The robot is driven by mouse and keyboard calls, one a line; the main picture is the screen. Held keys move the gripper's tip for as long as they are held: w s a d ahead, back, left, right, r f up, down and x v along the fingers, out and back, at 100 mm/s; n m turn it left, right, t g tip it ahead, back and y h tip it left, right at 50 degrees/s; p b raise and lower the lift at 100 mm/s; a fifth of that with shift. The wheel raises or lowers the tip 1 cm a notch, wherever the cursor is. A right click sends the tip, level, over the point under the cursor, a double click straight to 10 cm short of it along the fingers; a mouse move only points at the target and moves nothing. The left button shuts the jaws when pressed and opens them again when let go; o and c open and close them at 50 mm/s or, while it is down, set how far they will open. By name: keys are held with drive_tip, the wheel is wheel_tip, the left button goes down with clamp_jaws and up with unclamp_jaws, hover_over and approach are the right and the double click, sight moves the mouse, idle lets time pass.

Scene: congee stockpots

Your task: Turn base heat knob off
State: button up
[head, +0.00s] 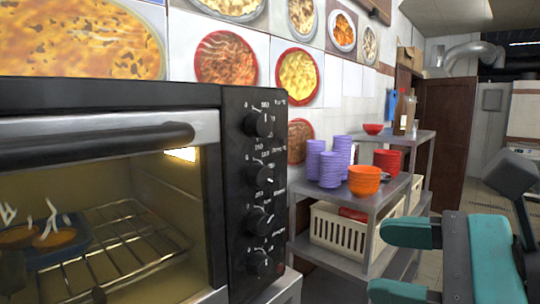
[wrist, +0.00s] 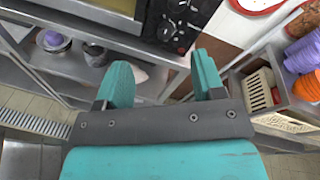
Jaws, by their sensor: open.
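A black toaster oven (head: 222,190) fills the left of the head view, with a light on inside. Its right-hand panel has a column of black knobs: top (head: 258,124), second (head: 259,173), third (head: 260,221) and bottom (head: 260,262). The labels are too small to read, so I cannot tell which is the base heat knob. My teal gripper (head: 385,262) is to the right of the panel, apart from it, with its fingers spread and empty. In the wrist view my gripper (wrist: 165,76) points toward the knob panel (wrist: 175,22), which shows beyond the fingers.
A metal shelf (head: 375,204) to the right of the oven holds purple cup stacks (head: 330,168), orange bowls (head: 364,181) and red bowls (head: 388,161). A cream crate (head: 340,232) sits below. Inside the oven, a blue dish (head: 55,250) rests on a wire rack. Floor (wrist: 25,104) shows at lower left.

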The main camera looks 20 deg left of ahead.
wheel_tip(320, 180, up, 4)
drive_tip(key=w+m+t+y+p, duration=0.1)
drive_tip(key=w+m+t, duration=0.1)
drive_tip(key=m, duration=0.2)
drive_tip(key=m+p, duration=0.2)
drive_tip(key=p, duration=0.5)
approach(266, 178)
drive_tip(key=shift+y, duration=0.3)
drive_tip(key=x, duration=0.8)
drive_tip(key=shift+w+a+f, duration=0.15)
drive_tip(key=shift+a, duration=0.05)
drive_tip(key=shift+w+a+f, duration=0.1)
drive_tip(key=shift+w+a, duration=0.1)
drive_tip(key=shift+a, duration=0.25)
drive_tip(key=shift+n, duration=0.3)
drive_tip(key=c, duration=0.9)
